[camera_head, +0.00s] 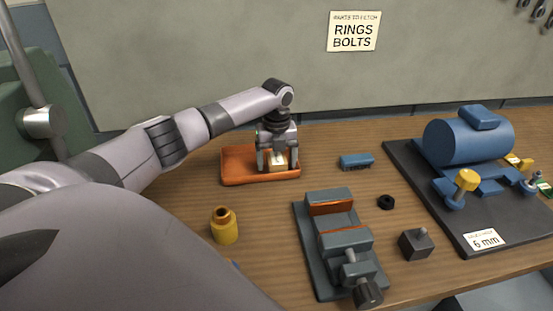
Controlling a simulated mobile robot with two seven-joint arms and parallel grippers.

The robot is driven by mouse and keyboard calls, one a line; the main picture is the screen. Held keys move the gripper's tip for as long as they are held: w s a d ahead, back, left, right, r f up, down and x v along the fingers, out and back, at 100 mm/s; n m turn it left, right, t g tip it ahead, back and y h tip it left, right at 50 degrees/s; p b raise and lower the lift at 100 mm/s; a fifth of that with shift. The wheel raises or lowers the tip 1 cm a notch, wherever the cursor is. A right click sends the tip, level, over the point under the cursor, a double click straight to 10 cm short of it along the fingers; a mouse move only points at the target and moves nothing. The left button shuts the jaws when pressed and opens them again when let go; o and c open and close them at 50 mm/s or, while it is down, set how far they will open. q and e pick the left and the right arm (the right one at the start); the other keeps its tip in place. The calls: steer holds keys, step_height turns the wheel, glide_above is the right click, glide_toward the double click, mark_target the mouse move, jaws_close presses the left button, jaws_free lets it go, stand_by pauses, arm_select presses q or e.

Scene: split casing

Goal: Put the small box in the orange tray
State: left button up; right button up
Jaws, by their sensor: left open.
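The orange tray (235,163) lies on the wooden table left of the middle. The small box (278,161) is pale cream and shows between the fingers of my left gripper (278,166). The gripper points down over the right part of the tray, and its jaws are open with a finger on either side of the box. The box appears to be within the tray, but its underside is hidden, so I cannot tell whether it touches the tray floor. My right gripper is not in view.
A grey vise (337,241) stands front centre, and a yellow cylinder (224,226) at front left. A blue block (356,161), a black ring (386,202) and a dark cube with a knob (415,243) lie to the right. A blue motor (468,142) sits on a dark mat (415,185).

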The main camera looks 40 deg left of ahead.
mark_target(277, 158)
arm_select(q)
step_height(277, 158, up, 12)
steer(key=shift+r+b, duration=0.15)
steer(key=shift+b, duration=0.2)
stand_by(0.6)
